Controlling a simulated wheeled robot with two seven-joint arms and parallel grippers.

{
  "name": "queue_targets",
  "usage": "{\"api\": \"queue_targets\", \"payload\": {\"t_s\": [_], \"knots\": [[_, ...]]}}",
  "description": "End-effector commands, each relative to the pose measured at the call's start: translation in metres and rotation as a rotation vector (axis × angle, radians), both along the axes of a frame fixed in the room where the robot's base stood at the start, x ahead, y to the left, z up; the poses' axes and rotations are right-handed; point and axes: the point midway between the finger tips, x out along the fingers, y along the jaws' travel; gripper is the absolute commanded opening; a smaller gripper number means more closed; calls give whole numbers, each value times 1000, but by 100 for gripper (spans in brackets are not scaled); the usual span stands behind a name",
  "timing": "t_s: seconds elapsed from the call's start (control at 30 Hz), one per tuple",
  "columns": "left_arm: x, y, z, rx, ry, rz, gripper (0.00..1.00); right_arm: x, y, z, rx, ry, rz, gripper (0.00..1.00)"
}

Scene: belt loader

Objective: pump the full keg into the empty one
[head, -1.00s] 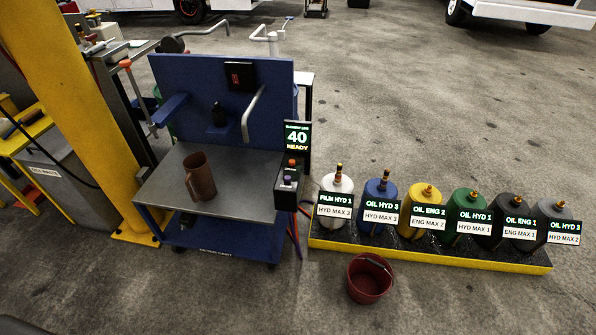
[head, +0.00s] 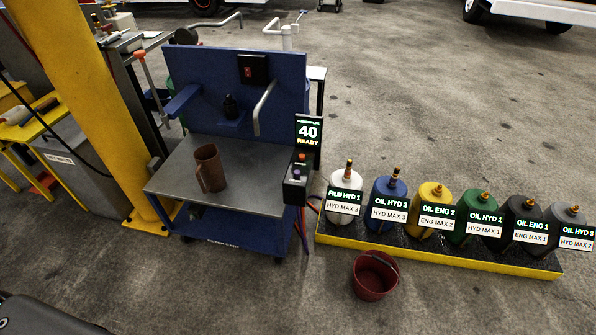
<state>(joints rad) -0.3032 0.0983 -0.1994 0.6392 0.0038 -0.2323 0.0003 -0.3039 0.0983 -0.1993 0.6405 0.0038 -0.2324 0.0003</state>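Several kegs stand in a row in a yellow-edged tray (head: 450,263) on the floor at the right. They are a white keg (head: 343,188), a blue keg (head: 384,188), a yellow keg (head: 432,200), a green keg (head: 478,209), a black keg (head: 518,215) and a grey keg (head: 567,222). Their labels read as oil or film types with "MAX" numbers; which keg is full or empty I cannot tell. A blue cart (head: 240,228) carries a display (head: 308,134) reading "40 READY" and a bent grey spout (head: 263,106). Neither gripper is in view.
A brown mug (head: 209,168) stands on the cart's grey top. A dark red bucket (head: 373,277) sits on the floor before the tray. A yellow post (head: 85,100) rises left of the cart.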

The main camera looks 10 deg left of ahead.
Motion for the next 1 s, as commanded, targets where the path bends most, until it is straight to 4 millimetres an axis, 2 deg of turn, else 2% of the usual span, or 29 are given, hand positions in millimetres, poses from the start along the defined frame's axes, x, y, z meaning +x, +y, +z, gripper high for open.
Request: {"api": "queue_targets", "payload": {"t_s": [0.2, 0.5, 1.0], "knots": [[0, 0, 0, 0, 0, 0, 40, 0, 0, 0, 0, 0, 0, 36], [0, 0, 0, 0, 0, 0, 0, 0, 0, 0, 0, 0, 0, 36], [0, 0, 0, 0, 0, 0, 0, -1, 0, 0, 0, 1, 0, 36]]}}
